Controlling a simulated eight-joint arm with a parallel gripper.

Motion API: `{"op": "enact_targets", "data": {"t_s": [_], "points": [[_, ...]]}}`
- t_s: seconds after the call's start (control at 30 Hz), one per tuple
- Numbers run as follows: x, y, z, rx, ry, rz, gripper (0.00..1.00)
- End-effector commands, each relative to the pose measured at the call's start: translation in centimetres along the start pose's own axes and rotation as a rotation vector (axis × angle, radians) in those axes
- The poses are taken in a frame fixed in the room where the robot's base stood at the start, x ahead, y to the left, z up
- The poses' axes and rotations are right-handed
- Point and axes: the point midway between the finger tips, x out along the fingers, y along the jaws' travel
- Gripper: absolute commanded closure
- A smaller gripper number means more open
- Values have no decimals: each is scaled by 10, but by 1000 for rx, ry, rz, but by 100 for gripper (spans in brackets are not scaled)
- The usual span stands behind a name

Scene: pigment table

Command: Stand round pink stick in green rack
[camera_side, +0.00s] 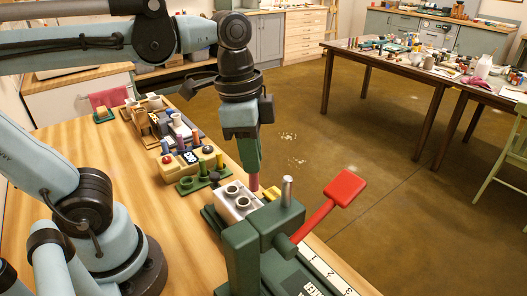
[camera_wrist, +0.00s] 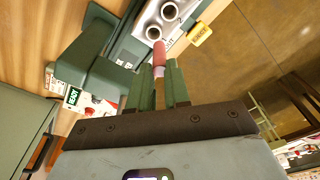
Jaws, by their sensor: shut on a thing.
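My gripper (camera_side: 253,168) points down and is shut on the round pink stick (camera_side: 255,183), which hangs below the fingers. In the wrist view the pink stick (camera_wrist: 159,54) sticks out from between the green fingers (camera_wrist: 160,82), its far end near the edge of a pale block. The green rack (camera_side: 189,184) lies on the table, left of my gripper in the side view, with several upright pegs or sticks in it. I cannot make out the rack in the wrist view.
A pale block with two round sockets (camera_side: 236,201) is beside the stick; it also shows in the wrist view (camera_wrist: 152,28). A green press (camera_side: 243,250) with a red lever (camera_side: 344,188) stands in front. A yellow tag (camera_wrist: 201,34) is close by. Bare wood lies left (camera_side: 130,190).

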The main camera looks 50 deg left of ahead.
Motion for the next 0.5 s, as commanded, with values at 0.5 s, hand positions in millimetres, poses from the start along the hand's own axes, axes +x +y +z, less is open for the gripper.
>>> {"op": "enact_targets", "data": {"t_s": [0.5], "points": [[25, -104, 99, -571, 1, -68, 100]]}}
